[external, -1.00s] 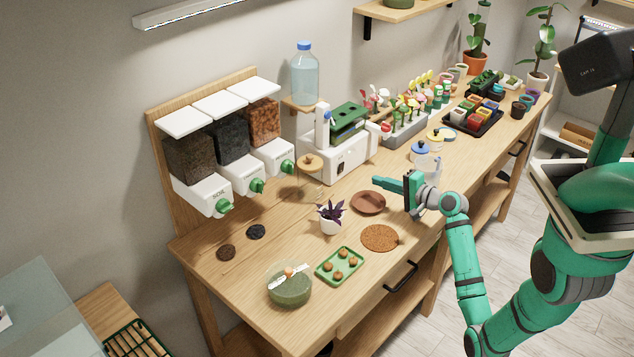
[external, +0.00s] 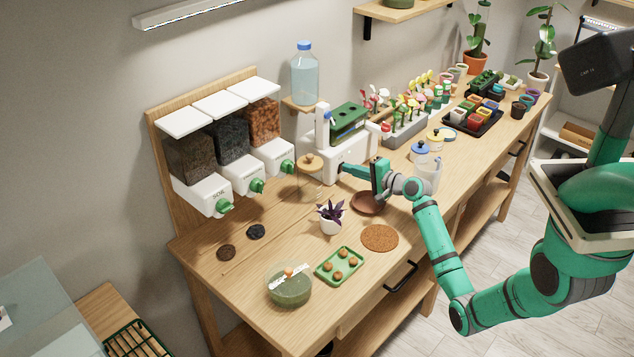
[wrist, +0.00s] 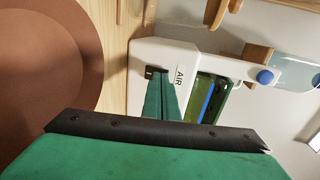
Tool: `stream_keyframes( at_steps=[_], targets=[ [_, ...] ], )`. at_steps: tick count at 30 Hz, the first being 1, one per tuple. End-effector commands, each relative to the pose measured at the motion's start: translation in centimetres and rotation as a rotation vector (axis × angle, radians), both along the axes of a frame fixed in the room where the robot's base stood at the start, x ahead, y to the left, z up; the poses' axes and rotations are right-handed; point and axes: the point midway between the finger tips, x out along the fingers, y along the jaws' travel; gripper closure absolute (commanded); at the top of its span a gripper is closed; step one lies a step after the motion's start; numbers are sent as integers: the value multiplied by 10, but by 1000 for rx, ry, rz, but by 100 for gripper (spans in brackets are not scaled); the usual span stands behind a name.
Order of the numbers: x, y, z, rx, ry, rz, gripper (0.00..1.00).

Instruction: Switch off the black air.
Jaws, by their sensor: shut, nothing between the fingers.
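The white machine (external: 322,163) marked AIR stands against the wall at the back of the bench, with a green part (external: 348,122) on top. In the wrist view the machine (wrist: 145,50) shows its AIR label (wrist: 179,77) and a small dark switch (wrist: 150,72) in a recess. My gripper (external: 344,169) is shut and empty, its fingers pointing at the machine's front. In the wrist view my gripper's tips (wrist: 159,82) are at the switch and cover part of it. I cannot tell whether they touch it or which way it is set.
A brown saucer (external: 366,204) lies under my gripper. A white pot (external: 330,225) with a purple plant stands to the front left. A glass jar with a wooden lid (external: 309,161) stands left of the machine. A clear jug (external: 428,177) is behind my wrist on the right.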

Motion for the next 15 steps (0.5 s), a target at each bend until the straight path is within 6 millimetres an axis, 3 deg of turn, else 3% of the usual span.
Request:
stream_keyframes(
  at_steps=[15],
  targets=[
    [5, 4, 4, 0, -2, -1, 100]
  ],
)
